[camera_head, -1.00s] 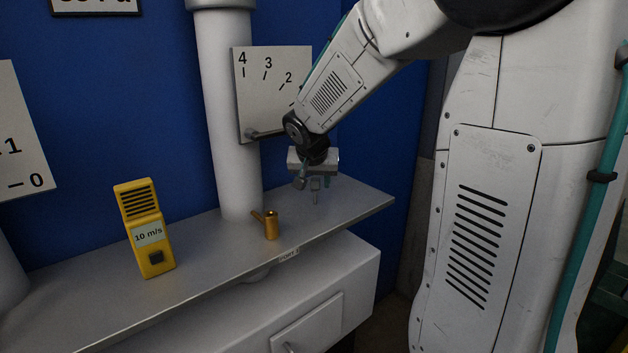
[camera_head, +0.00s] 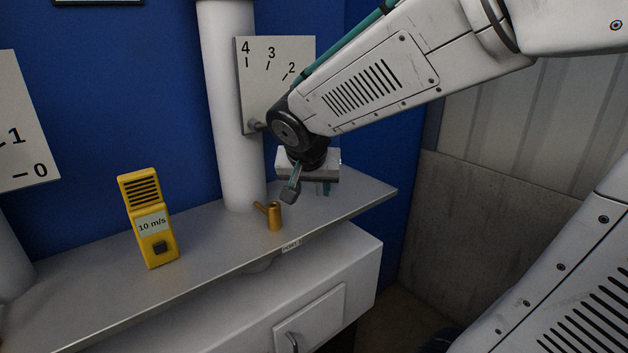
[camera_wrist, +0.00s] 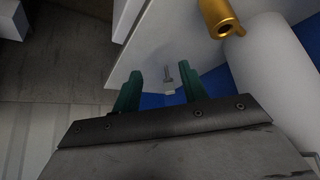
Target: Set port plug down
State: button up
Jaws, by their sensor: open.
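My gripper (camera_head: 308,190) is open above the right part of the shelf in the head view. In the wrist view its two teal fingers (camera_wrist: 162,76) stand apart. A small grey T-shaped piece, which looks like the port plug (camera_wrist: 168,76), shows in the gap between them, touching neither finger as far as I can see. It appears to stand on the shelf. In the head view the gripper hides it. A brass fitting with a side spout (camera_head: 274,216) stands upright on the shelf, left of my gripper; it also shows in the wrist view (camera_wrist: 220,16).
The grey shelf (camera_head: 215,245) has a labelled front edge. A yellow meter reading 10 m/s (camera_head: 148,220) stands at its left. A white vertical pipe (camera_head: 232,120) and a numbered dial plate (camera_head: 260,75) are behind. The shelf between meter and brass fitting is clear.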

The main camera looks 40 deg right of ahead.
jog(key=s+a+n+g+y, duration=0.1)
jog(key=s+a+n, duration=0.3)
jog(key=s, duration=0.6)
jog(key=s+a+n+g+y, duration=0.2)
jog(key=s+a+n+y, duration=0.1)
jog(key=s, duration=0.7)
jog(key=shift+a+f+n+g+y, duration=0.35)
jog(key=shift+a+n, duration=0.45)
jog(key=shift+a, duration=0.45)
